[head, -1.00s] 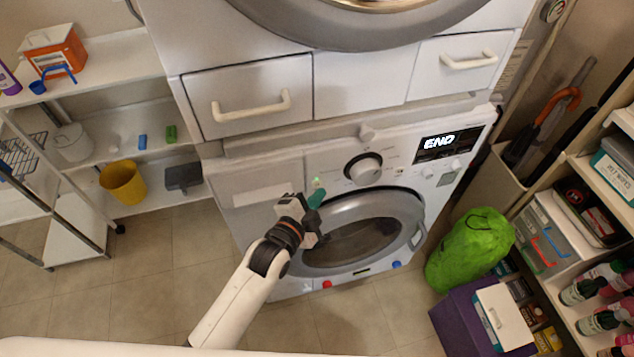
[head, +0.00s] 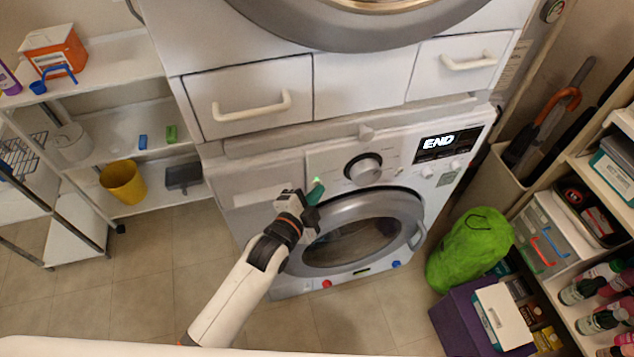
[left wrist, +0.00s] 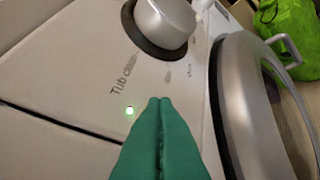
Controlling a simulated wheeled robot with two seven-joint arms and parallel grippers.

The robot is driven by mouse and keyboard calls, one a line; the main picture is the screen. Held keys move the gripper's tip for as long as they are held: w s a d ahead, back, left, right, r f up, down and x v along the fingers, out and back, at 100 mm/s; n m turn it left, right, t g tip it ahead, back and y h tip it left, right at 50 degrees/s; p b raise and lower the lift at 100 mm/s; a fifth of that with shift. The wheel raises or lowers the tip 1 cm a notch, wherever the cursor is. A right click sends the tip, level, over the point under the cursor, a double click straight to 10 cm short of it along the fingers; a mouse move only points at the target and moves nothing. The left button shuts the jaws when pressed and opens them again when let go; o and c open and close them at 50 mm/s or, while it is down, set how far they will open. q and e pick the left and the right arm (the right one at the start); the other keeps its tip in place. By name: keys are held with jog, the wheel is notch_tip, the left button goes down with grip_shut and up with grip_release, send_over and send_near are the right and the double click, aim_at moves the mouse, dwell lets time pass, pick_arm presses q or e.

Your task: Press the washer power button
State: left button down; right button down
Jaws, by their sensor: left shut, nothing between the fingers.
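The white washer (head: 262,222) stands below another machine. Its display (head: 446,144) reads END, and a round dial (head: 363,169) sits on the panel. A small green-lit spot, which looks like the power button (head: 316,181), glows left of the dial; it also shows in the left wrist view (left wrist: 130,111), below the "Tub clean" lettering. My left gripper (head: 316,191) is shut and empty, its green fingertips right by the lit spot. In the left wrist view the shut fingertips (left wrist: 160,101) lie just right of the light; I cannot tell whether they touch the panel. My right gripper is not in view.
The round washer door (head: 360,232) is closed just below my left gripper. White drawers (head: 250,95) are above the panel. A shelf with a yellow bucket (head: 123,181) stands left; a green bag (head: 470,248) and a shelf stand right.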

pick_arm(q)
jog(key=shift+w+a, duration=0.1)
jog(key=shift+w, duration=0.15)
dwell(0.4)
jog(key=shift+s, duration=0.1)
jog(key=shift+s+d+p, duration=0.2)
jog(key=shift+s+p, duration=0.2)
jog(key=shift+s, duration=0.25)
jog(key=s, duration=0.1)
jog(key=s+d+p, duration=0.1)
jog(key=s, duration=0.1)
jog(key=s+p, duration=0.1)
jog(key=shift+s+d, duration=0.35)
dwell(0.3)
